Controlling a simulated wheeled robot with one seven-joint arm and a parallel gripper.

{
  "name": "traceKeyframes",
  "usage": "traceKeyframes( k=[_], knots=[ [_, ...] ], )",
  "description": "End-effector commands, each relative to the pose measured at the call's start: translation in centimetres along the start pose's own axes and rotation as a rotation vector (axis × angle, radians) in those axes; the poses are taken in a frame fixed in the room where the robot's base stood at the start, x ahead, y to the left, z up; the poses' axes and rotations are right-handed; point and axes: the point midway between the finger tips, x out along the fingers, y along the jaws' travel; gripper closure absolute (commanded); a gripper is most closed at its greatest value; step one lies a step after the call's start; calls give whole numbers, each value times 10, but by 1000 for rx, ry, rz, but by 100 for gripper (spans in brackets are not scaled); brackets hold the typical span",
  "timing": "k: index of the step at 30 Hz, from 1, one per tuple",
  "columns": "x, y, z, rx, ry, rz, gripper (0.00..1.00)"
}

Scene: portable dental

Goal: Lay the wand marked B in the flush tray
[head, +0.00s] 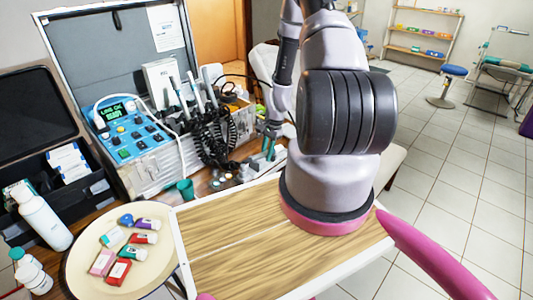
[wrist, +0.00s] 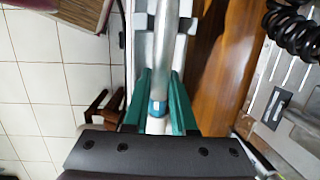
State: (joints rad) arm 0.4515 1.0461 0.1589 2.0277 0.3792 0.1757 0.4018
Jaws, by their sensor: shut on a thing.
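In the wrist view my gripper (wrist: 160,74) has its two teal fingers closed on either side of a silver wand (wrist: 169,45) with a blue band. The wand runs away from the fingers, over a narrow pale tray-like holder (wrist: 141,48). I cannot tell whether the wand touches that holder, and no letter on the wand is readable. Other wands (head: 197,88) stand in the open case.
The blue control unit (head: 122,125) sits on the metal case (head: 160,168), with coiled black hoses (head: 218,140) at its right. A round tray (head: 82,268) holds several small coloured tubes. The wooden-topped table (head: 225,245) in front is bare. Tiled floor lies to the right.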

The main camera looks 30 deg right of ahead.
Motion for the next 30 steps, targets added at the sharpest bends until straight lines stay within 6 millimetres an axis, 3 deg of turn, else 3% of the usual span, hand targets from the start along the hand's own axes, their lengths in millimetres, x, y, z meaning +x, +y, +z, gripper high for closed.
traceKeyframes(
  k=[9,10,12,25,30],
  knots=[
    [2,0,0,0,0,0,100],
    [2,0,0,0,0,0,68],
    [2,0,0,0,0,0,41],
    [1,1,0,1,0,1,40],
    [-9,0,-1,0,1,0,40]
  ],
)
